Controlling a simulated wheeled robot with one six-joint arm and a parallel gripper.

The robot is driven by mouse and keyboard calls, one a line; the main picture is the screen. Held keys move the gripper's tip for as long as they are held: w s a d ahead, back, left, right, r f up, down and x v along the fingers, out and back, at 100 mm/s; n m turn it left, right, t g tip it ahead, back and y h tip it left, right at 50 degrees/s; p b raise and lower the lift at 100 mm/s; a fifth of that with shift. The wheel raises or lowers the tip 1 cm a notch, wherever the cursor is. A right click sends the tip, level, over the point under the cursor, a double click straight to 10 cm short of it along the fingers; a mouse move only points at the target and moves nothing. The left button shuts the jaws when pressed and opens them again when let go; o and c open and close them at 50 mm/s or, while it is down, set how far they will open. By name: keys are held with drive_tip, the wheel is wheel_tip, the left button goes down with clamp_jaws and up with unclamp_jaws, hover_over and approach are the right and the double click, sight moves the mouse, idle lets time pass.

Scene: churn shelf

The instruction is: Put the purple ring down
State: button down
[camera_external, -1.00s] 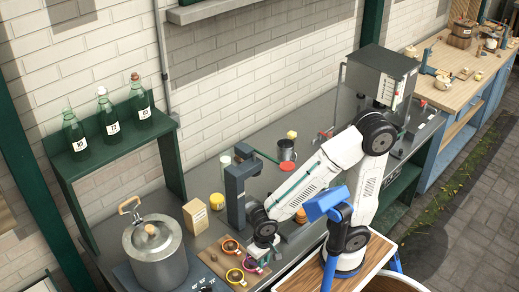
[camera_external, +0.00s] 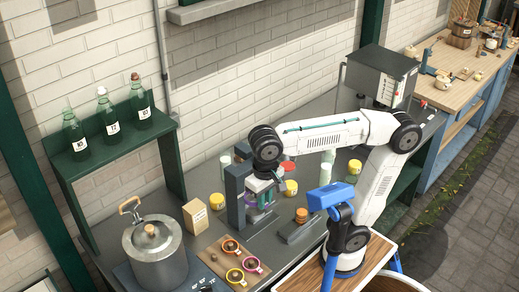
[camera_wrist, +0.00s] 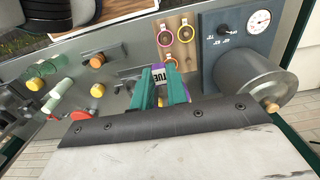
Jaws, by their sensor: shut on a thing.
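My gripper (camera_external: 262,188) is raised beside the dark grey upright stand (camera_external: 235,190) on the bench, pointing down. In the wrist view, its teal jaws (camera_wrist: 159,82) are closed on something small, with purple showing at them. This looks like the purple ring (camera_external: 266,197), mostly hidden by the jaws. A white label reading "TUE" (camera_wrist: 158,79) on purple shows by the fingertips; I cannot tell what carries it or whether the ring touches it. A brown board (camera_external: 212,258) holds an orange ring (camera_external: 230,246), a yellow ring (camera_external: 235,275) and a pink ring (camera_external: 252,264).
A metal pot (camera_external: 155,250) and a tan box (camera_external: 195,216) stand left of the board. A yellow-lidded jar (camera_external: 291,187), an orange-topped block (camera_external: 301,215) and a red item (camera_external: 288,168) are near the gripper. Bench between board and stand is clear.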

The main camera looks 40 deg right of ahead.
drive_tip(key=w+d+m, duration=0.3)
drive_tip(key=w+m, duration=0.2)
drive_tip(key=w, duration=0.9)
drive_tip(key=w+d+m, duration=0.2)
drive_tip(key=w+d, duration=0.3)
drive_tip(key=w, duration=0.1)
drive_tip(key=w+d+m, duration=0.3)
drive_tip(key=w+d, duration=0.2)
drive_tip(key=w, duration=0.1)
drive_tip(key=w+d+m, duration=0.3)
drive_tip(key=w+d, duration=0.2)
drive_tip(key=w, duration=0.1)
drive_tip(key=shift+w+d+r, duration=0.15)
drive_tip(key=shift+d+r, duration=0.2)
drive_tip(key=w+d+f+m, duration=0.1)
drive_tip(key=w+d+m, duration=0.15)
drive_tip(key=d, duration=0.55)
drive_tip(key=w+d+m, duration=0.2)
drive_tip(key=w+d, duration=0.2)
drive_tip(key=d, duration=0.4)
drive_tip(key=shift+m, duration=0.25)
drive_tip(key=f, duration=3.6)
drive_tip(key=shift+d, duration=0.3)
drive_tip(key=shift+f, duration=0.1)
drive_tip(key=c, duration=1.8)
unclamp_jaws()
drive_tip(key=o, duration=0.4)
